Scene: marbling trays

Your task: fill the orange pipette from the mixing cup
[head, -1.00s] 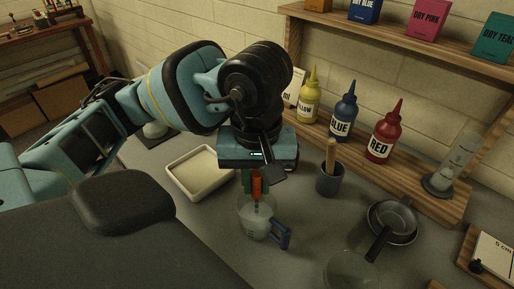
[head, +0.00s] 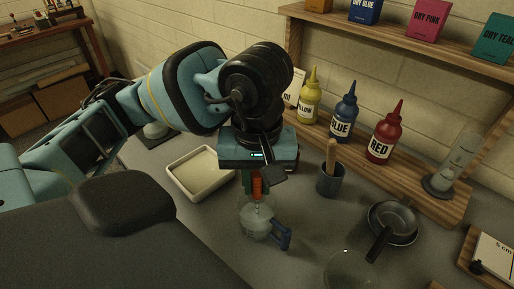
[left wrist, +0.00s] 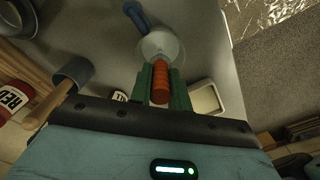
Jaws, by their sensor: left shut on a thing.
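The orange pipette (head: 257,188) is upright in my left gripper (head: 256,182), with its ribbed orange bulb between the green fingers. The bulb also shows in the left wrist view (left wrist: 160,86). The clear mixing cup (head: 252,225) with a blue handle stands on the bench right below the gripper. The pale pipette stem points down into the cup's mouth; where its tip ends, and how much liquid is in it, I cannot tell. The cup also shows past the fingertips in the left wrist view (left wrist: 166,44). My right gripper is not in view.
A white tray (head: 231,186) lies left of the cup. A grey pot with a wooden stick (head: 330,182) and a dark pan (head: 393,237) stand to the right. A clear round dish (head: 350,272) is in front. Yellow, blue and red bottles (head: 384,137) line the back.

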